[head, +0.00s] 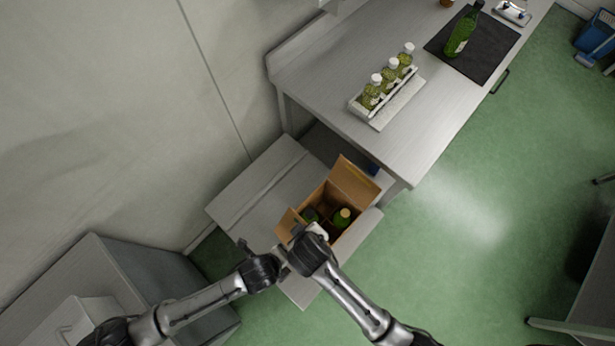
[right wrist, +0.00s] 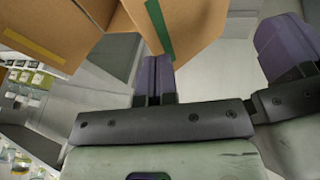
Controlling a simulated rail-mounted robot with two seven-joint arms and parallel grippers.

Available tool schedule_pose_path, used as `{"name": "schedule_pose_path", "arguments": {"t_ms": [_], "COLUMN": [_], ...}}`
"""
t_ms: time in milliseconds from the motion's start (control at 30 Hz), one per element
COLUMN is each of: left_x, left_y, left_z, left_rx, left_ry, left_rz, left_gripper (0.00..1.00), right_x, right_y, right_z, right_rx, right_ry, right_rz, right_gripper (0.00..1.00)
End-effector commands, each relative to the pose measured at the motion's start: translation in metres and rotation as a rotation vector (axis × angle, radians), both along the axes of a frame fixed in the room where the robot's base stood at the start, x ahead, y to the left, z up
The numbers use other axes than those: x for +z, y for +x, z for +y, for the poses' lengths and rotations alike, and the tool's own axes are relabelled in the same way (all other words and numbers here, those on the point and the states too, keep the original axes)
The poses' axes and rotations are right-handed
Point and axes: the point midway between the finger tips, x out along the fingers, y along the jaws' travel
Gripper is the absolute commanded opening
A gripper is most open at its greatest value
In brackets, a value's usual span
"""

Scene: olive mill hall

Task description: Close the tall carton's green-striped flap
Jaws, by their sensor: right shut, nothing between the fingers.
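The tall cardboard carton (head: 352,236) stands open on a low grey surface, with bottles inside. The flap with the green stripe (right wrist: 160,28) stands open in the right wrist view. In the head view a raised flap (head: 287,224) at the carton's near left seems to be the same one; its stripe does not show. My right gripper (head: 318,233) is at the carton's near edge.
A yellow-striped flap (right wrist: 35,42) stands open; the far flap (head: 355,180) rises toward the steel table (head: 330,95). That table holds a rack (head: 385,104) of small bottles and a green bottle (head: 461,32) on a dark mat.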

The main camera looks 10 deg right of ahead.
Motion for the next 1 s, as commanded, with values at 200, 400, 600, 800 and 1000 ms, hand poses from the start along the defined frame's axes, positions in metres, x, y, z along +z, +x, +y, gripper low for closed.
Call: {"name": "schedule_pose_path", "arguments": {"t_ms": [200,400,600,800,1000], "left_x": [0.0,0.0,0.0,0.0,0.0], "left_y": [0.0,0.0,0.0,0.0,0.0], "left_z": [0.0,0.0,0.0,0.0,0.0], "left_rx": [0.0,0.0,0.0,0.0,0.0], "left_ry": [0.0,0.0,0.0,0.0,0.0], "left_rz": [0.0,0.0,0.0,0.0,0.0], "left_gripper": [0.0,0.0,0.0,0.0,0.0], "right_x": [-0.012,-0.014,-0.014,-0.023,-0.023], "right_y": [0.005,0.006,0.006,0.014,0.014], "right_z": [-0.001,-0.001,-0.001,-0.012,-0.012], "right_rx": [0.0,-0.001,-0.001,-0.001,0.0], "right_ry": [0.0,0.001,0.001,-0.001,0.001], "right_rz": [0.001,0.001,0.001,0.002,0.001], "right_gripper": [0.0,0.0,0.0,0.0,0.0]}}
